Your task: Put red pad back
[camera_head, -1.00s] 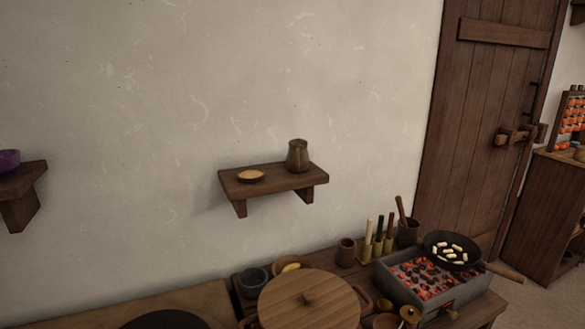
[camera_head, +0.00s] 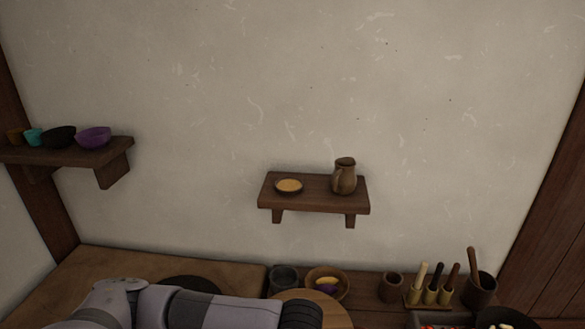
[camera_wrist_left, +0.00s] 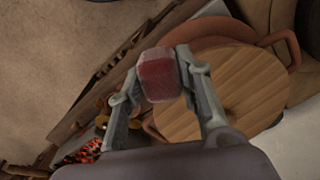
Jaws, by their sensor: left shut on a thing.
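The red pad (camera_wrist_left: 160,74) is a small dark red block in the left wrist view. My left gripper (camera_wrist_left: 157,80) is shut on it, one finger on each side. The pad is in front of the round wooden lid (camera_wrist_left: 240,90) of a reddish pot (camera_wrist_left: 210,33) with loop handles; I cannot tell the height between them. In the head view my left arm comes in along the bottom, and its fingers and the pad are not visible there. My right gripper is in neither view.
A wall shelf (camera_head: 313,204) holds a jug (camera_head: 344,176) and a small dish (camera_head: 288,186). A left shelf (camera_head: 60,154) holds several bowls. On the counter stand a fruit bowl (camera_head: 328,283), cups and a utensil holder. Glowing coals (camera_wrist_left: 85,152) show in the left wrist view.

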